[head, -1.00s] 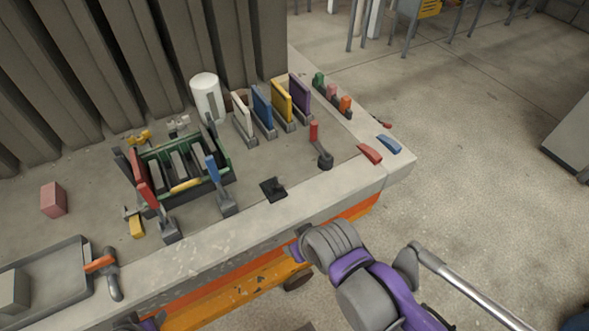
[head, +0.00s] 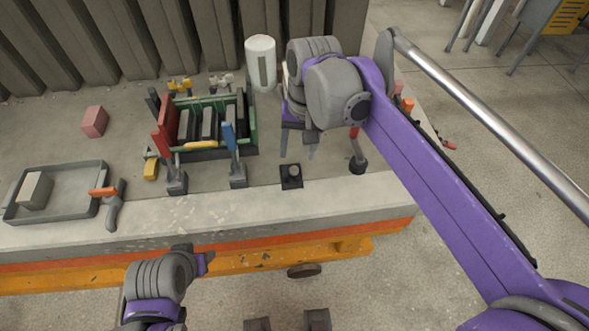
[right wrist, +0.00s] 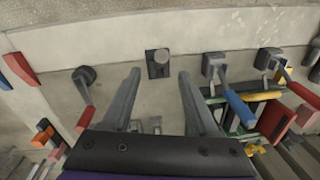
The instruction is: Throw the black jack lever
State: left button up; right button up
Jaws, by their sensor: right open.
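A small black plate with a short dark post (head: 291,177) sits near the bench's front edge; it also shows in the right wrist view (right wrist: 158,64). I cannot tell if this is the black jack lever. A dark upright handle (head: 152,103) stands left of the green rack. My right gripper (head: 298,149) is open and empty, fingers pointing down above the bench just behind the plate. In the right wrist view its fingertips (right wrist: 160,75) lie either side of the plate, apart from it. My left gripper (head: 204,263) is low in front of the bench; its fingers are unclear.
A blue lever (head: 231,140) and a red lever (head: 162,146) stand left of the plate, a red-handled lever (head: 357,152) to its right. The green rack (head: 252,128), white cylinder (head: 261,65) and grey tray (head: 78,209) share the bench. My right arm hides the coloured panels.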

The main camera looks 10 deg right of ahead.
aim_at(294, 170)
jog(key=f, duration=0.5)
jog(key=a+f, duration=0.1)
jog(key=f, duration=0.2)
jog(key=shift+f+b, duration=0.2)
jog(key=shift+b, duration=0.15)
grip_shut()
jog(key=shift+w, duration=0.1)
dwell(0.9)
